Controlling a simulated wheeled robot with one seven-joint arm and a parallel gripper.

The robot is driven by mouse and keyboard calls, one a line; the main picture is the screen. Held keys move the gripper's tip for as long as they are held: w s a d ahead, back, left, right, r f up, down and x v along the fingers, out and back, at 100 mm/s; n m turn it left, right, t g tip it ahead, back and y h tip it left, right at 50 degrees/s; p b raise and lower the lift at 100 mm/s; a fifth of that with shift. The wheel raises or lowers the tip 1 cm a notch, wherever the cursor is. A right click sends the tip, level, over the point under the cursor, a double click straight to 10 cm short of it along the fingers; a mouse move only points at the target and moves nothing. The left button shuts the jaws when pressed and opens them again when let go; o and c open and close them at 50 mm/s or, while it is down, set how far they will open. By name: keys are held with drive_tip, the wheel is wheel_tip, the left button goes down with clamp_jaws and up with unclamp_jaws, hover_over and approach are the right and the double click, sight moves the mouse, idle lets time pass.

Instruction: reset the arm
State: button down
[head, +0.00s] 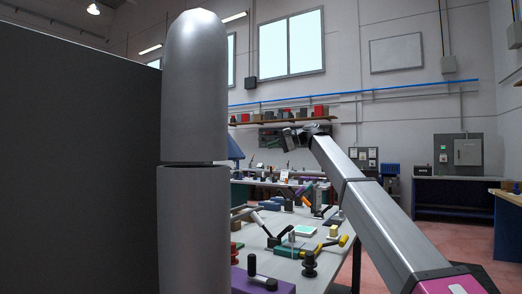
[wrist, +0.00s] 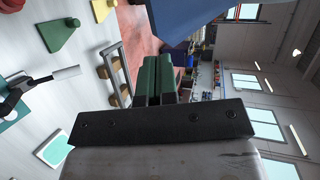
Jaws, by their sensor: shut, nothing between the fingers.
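My gripper (wrist: 158,66) shows in the wrist view. Its two dark green fingers lie close together, shut, with nothing visible between them. The fingers point past the table edge toward the far part of the workshop, and the view is rolled sideways. They touch nothing that I can see. In the head view, a silver rounded arm link, which looks like mine, stands upright left of centre. I cannot make out my gripper's fingers there.
A light table (head: 325,262) holds levers, a black knob (head: 310,264), a purple block (head: 262,283) and a teal pad (head: 302,230). A grey jointed beam (head: 370,215) slants across the right. A dark panel (head: 75,170) fills the left. Reddish floor (head: 432,240) is open at right.

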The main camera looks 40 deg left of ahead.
drive_tip(key=shift+v, duration=0.75)
drive_tip(key=w+d+f+m+t+h, duration=0.15)
drive_tip(key=w+d+f, duration=0.25)
drive_tip(key=d+f, duration=0.7)
drive_tip(key=w+d+f+m+t+h, duration=0.1)
drive_tip(key=w+d+f+t, duration=0.45)
drive_tip(key=f, duration=0.95)
drive_tip(key=w+d+f+m+g+h, duration=0.1)
drive_tip(key=w+d+f, duration=0.2)
drive_tip(key=d+f, duration=0.9)
drive_tip(key=d+f+t+h, duration=0.1)
drive_tip(key=d+f+h, duration=0.1)
drive_tip(key=d+f, duration=0.95)
drive_tip(key=s+d+f+m+h, duration=0.15)
drive_tip(key=s+d+f, duration=0.25)
drive_tip(key=d+f, duration=0.5)
drive_tip(key=s+d+f+h, duration=0.2)
drive_tip(key=s+d+f, duration=0.1)
drive_tip(key=d+f, duration=0.65)
drive_tip(key=s+d+f+h, duration=0.2)
drive_tip(key=s+d+f, duration=0.3)
drive_tip(key=s+d, duration=0.3)
drive_tip(key=s+d+f+h, duration=0.2)
drive_tip(key=s+d+f, duration=0.3)
drive_tip(key=s+d, duration=0.4)
drive_tip(key=d, duration=0.5)
drive_tip(key=shift+f+g, duration=0.2)
drive_tip(key=shift+g, duration=0.2)
drive_tip(key=shift+a, duration=0.1)
